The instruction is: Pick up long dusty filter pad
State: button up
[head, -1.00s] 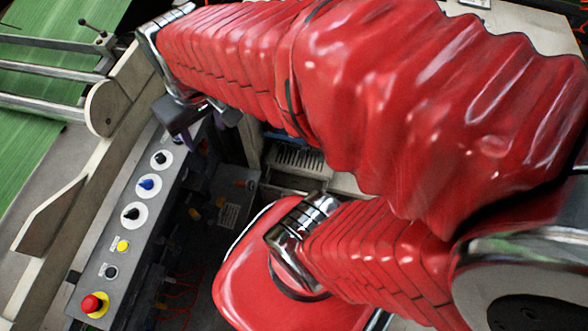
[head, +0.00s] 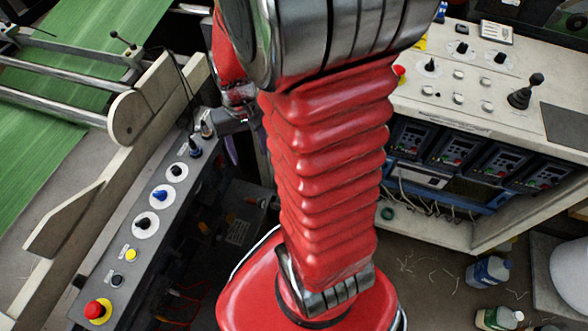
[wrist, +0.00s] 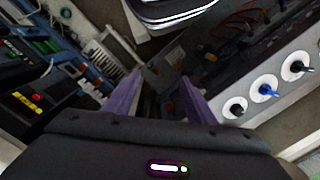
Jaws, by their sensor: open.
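I cannot make out a long dusty filter pad in either view. My gripper (wrist: 160,98) shows in the wrist view as two purple fingers set apart, with nothing seen between them. It points into a dark recess beside the grey control panel (wrist: 270,88). In the head view my gripper (head: 232,148) is small and partly hidden behind my red-sleeved arm, close to the far end of the control panel (head: 140,235). A pale slatted grille (wrist: 103,66) lies left of the fingers in the wrist view.
A white console (head: 500,110) with a joystick and drive units stands at right. Bottles (head: 488,271) stand on the littered floor below it. A green conveyor belt (head: 90,65) with metal rollers runs at left. Orange wires (wrist: 235,22) hang inside the dark cabinet.

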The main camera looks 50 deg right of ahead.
jog(key=s+d+f+m, duration=0.2)
jog(key=d+f, duration=0.3)
jog(key=f, duration=1)
jog(key=s+d+f+m+y, duration=0.1)
jog(key=s+d+f+m, duration=0.2)
jog(key=f, duration=1.1)
jog(key=s+d+f+m, duration=0.15)
jog(key=d+f, duration=0.45)
jog(key=f, duration=0.9)
jog(key=w+d+f+m+t+h, duration=0.1)
jog(key=w+d+f+m+h, duration=0.1)
jog(key=d+f, duration=0.3)
jog(key=shift+w+d+h, duration=0.4)
jog(key=shift+w+d, duration=0.2)
jog(key=shift+d, duration=0.65)
jog(key=shift+w+d+f, duration=0.1)
jog(key=shift+d+f, duration=0.05)
jog(key=shift+f, duration=1.25)
jog(key=shift+d+f, duration=0.15)
jog(key=shift+f, duration=1.25)
jog(key=shift+w+d+f, duration=0.1)
jog(key=shift+d+f, duration=0.05)
jog(key=shift+f, duration=1.25)
jog(key=shift+s+f, duration=0.1)
jog(key=shift+f, duration=0.05)
